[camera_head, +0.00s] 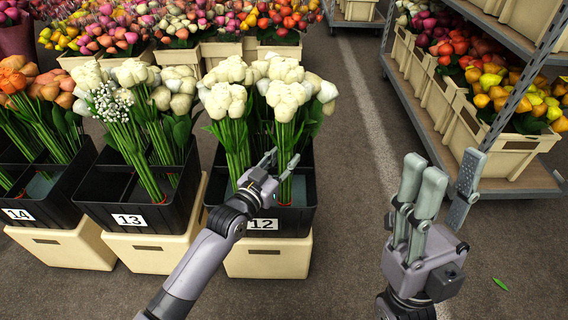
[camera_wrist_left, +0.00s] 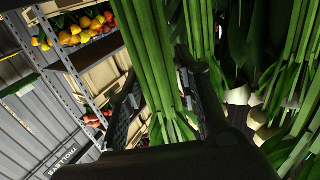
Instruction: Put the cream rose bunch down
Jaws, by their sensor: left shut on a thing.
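The cream rose bunch (camera_head: 287,98) stands upright, its pale heads over green stems, at the right side of the black crate (camera_head: 301,222) labelled 12. My left gripper (camera_head: 281,164) is shut on its stems, low near the crate's rim. In the left wrist view the held stems (camera_wrist_left: 152,62) pass between the two fingers. The stem ends seem to be inside the crate; whether they touch its floor I cannot tell. Another cream bunch (camera_head: 226,101) stands to the left in the same crate. My right gripper (camera_head: 437,188) is open and empty, over the floor at the right.
Black crates 13 (camera_head: 100,193) and 14 (camera_head: 40,184) with more flowers stand to the left, on cream boxes. A metal trolley (camera_head: 513,189) with beige flower crates is at the right. Bare floor (camera_head: 352,190) lies between crate 12 and the trolley.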

